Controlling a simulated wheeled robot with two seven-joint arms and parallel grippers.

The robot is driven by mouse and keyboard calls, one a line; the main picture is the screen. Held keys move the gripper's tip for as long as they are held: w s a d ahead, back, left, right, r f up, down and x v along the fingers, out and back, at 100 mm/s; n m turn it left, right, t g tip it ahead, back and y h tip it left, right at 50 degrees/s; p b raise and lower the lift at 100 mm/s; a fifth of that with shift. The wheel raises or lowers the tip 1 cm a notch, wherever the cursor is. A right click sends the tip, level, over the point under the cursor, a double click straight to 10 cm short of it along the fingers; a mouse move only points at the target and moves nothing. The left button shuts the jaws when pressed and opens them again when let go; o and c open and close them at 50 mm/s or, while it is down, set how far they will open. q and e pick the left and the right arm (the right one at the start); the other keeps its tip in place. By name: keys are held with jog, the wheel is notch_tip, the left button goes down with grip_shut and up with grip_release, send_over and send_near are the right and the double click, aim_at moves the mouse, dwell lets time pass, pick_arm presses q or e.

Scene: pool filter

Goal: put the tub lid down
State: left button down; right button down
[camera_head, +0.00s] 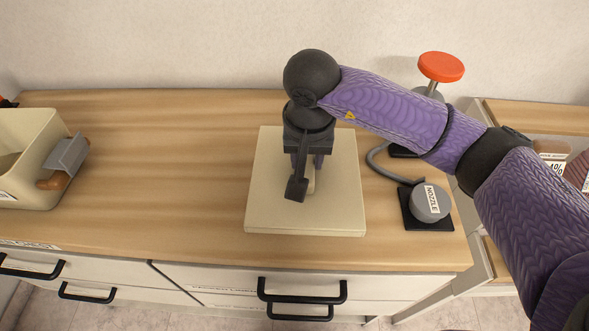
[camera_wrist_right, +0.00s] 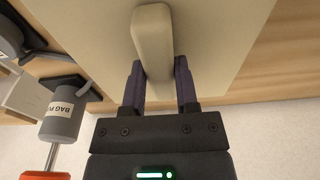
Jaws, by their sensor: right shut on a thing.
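The tub lid (camera_head: 270,205) is a flat, cream square slab with a raised bar handle. It is over the wooden counter, and it looks level; I cannot tell if it touches the counter. My right gripper (camera_head: 310,165) is above the lid's middle, shut on the handle. In the right wrist view the fingers (camera_wrist_right: 160,85) lie on both sides of the cream handle (camera_wrist_right: 152,40), and the lid (camera_wrist_right: 215,40) fills much of the view behind it. My left gripper is not in view.
A cream tub (camera_head: 30,160) with a scoop-like grey thing (camera_head: 68,155) stands at the far left. A grey nozzle (camera_head: 430,203) on a black base and a red-topped pump (camera_head: 441,67) stand on the right. The counter between tub and lid is clear (camera_head: 170,170).

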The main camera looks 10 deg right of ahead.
aim_at(306, 174)
notch_tip(306, 174, down, 4)
jog(key=shift+f+b, duration=0.15)
jog(key=shift+b, duration=0.25)
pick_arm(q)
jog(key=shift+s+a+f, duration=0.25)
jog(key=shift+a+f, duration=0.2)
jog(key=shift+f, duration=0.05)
pick_arm(e)
jog(key=shift+f, duration=0.2)
jog(key=shift+c, duration=1.8)
grip_release()
jog(key=shift+r, duration=0.1)
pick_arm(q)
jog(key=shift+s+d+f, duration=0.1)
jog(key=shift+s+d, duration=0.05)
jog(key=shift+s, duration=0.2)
